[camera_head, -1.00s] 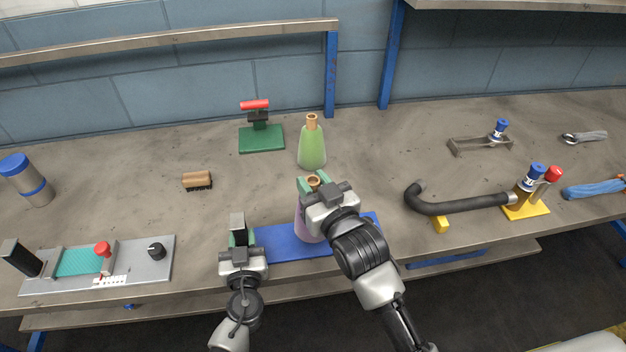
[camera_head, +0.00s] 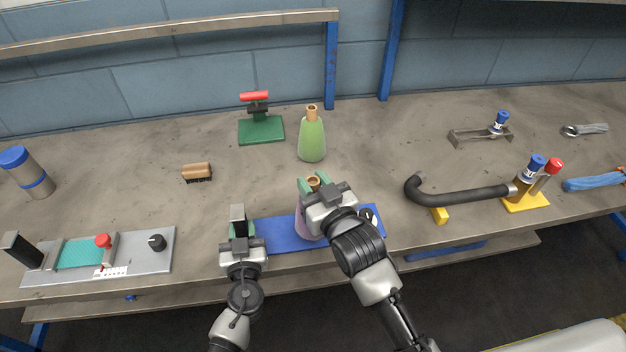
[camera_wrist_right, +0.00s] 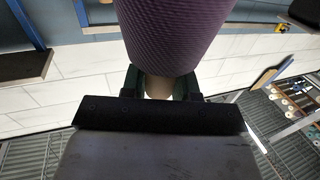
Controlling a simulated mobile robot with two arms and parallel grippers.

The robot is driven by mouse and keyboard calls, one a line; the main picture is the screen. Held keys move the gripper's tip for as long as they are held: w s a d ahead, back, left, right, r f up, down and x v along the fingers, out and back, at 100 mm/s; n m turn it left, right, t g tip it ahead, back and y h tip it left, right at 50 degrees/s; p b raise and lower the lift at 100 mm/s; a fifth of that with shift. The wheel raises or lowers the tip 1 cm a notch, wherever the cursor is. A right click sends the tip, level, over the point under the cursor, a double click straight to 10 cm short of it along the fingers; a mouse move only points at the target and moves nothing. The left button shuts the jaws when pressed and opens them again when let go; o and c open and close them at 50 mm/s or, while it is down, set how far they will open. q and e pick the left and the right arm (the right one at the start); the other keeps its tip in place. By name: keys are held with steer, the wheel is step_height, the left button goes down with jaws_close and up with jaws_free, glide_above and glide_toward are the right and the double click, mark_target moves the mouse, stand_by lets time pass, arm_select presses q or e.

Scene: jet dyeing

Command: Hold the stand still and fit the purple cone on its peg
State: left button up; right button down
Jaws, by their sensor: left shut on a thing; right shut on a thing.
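The stand is a flat blue plate (camera_head: 283,234) near the table's front edge. My left gripper (camera_head: 240,228) is shut on its left end. The purple cone (camera_head: 301,222) is over the middle of the plate, roughly upright, with a tan tip on top. My right gripper (camera_head: 315,186) is shut on the cone's upper end and covers much of it. In the right wrist view the purple cone (camera_wrist_right: 175,35) fills the top centre, its tan tip between the fingers. No peg shows; I cannot tell whether the cone touches the plate.
A green cone (camera_head: 312,138) stands behind the purple one. A green stand with a red handle (camera_head: 260,128) and a brush (camera_head: 197,173) are behind left. A grey panel device (camera_head: 140,262) is left; a black hose (camera_head: 455,203) is right. Table between is clear.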

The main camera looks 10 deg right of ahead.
steer(key=shift+f, duration=0.15)
steer(key=c, duration=0.8)
jaws_free()
steer(key=shift+s+f, duration=0.1)
steer(key=v, duration=1.2)
steer(key=shift+o, duration=0.3)
